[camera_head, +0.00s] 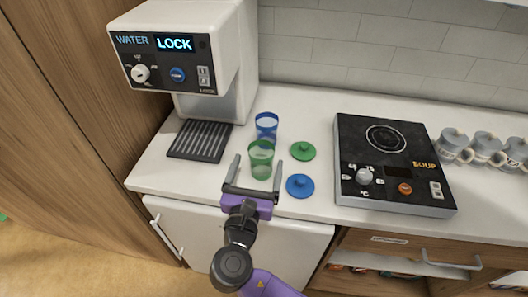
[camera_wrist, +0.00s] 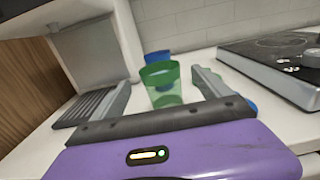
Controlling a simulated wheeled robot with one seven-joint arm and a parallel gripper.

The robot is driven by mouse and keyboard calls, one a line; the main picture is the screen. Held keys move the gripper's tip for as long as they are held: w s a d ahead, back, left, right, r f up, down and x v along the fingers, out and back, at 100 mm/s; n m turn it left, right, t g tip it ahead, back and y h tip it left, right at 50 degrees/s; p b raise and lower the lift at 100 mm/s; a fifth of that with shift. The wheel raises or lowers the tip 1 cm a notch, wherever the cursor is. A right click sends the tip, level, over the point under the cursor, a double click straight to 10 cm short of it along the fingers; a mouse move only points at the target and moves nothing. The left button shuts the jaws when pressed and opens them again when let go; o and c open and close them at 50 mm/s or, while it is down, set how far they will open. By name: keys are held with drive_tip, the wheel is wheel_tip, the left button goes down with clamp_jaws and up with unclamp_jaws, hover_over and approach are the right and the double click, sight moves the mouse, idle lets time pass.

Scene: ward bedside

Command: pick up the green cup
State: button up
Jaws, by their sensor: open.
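The green cup (camera_head: 261,160) stands upright on the white counter, near its front edge. It is see-through green with a darker green band at the rim. My gripper (camera_head: 256,168) is open, with one finger on each side of the cup and gaps between.
A green lid (camera_head: 303,151) and a blue lid (camera_head: 300,186) lie right of the cups, the blue one close to the right finger. A water dispenser (camera_head: 190,55) with a dark drip tray (camera_head: 200,141) stands left. A black soup cooker (camera_head: 392,165) and several mugs (camera_head: 487,148) are right.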

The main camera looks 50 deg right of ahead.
sight(264, 143)
drive_tip(key=p+x, duration=0.1)
drive_tip(key=x, duration=0.7)
drive_tip(key=shift+d, duration=0.15)
drive_tip(key=shift+c, duration=0.5)
drive_tip(key=c, duration=1.4)
drive_tip(key=shift+o, duration=0.2)
